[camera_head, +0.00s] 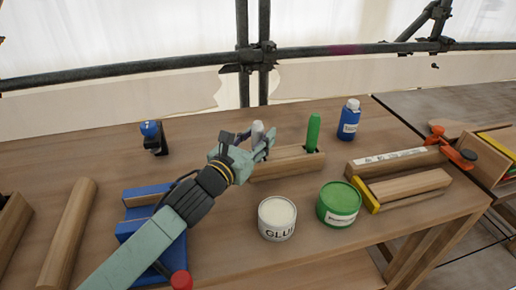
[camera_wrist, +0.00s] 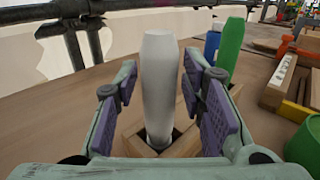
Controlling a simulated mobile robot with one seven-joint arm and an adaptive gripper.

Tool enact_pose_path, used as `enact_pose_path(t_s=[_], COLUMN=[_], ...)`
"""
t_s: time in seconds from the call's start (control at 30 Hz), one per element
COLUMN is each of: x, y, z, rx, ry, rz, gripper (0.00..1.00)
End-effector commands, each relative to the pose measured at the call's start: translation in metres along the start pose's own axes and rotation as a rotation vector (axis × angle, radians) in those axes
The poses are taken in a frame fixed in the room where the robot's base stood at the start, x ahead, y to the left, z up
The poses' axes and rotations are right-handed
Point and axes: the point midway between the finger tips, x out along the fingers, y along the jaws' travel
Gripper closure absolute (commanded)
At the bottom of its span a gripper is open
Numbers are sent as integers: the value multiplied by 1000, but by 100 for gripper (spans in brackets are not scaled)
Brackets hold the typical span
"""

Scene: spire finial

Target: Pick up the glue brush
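The glue brush appears to be the white-handled tool (camera_wrist: 160,85) standing upright in a slot of the wooden holder (camera_head: 293,168); its grey-white top (camera_head: 257,132) also shows in the head view. Its lower end is hidden in the holder. My gripper (camera_head: 250,152) is around the white handle. A green-handled tool (camera_head: 313,132) stands in the same holder to the right.
A white glue tub (camera_head: 277,218) and a green tub (camera_head: 339,204) stand in front of the holder. A blue bottle (camera_head: 349,120) is behind right. A blue vise-like tool (camera_head: 150,240) lies below my arm. Wood strips and a yellow square (camera_head: 366,194) lie at right.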

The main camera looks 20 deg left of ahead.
Motion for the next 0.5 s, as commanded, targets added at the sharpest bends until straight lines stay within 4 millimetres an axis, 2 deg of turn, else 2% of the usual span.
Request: enact_pose_path(t_s=[0.07,0.5], x=[0,0], y=[0,0], z=[0,0], rx=[0,0], ry=[0,0], rz=[0,0], gripper=[70,100])
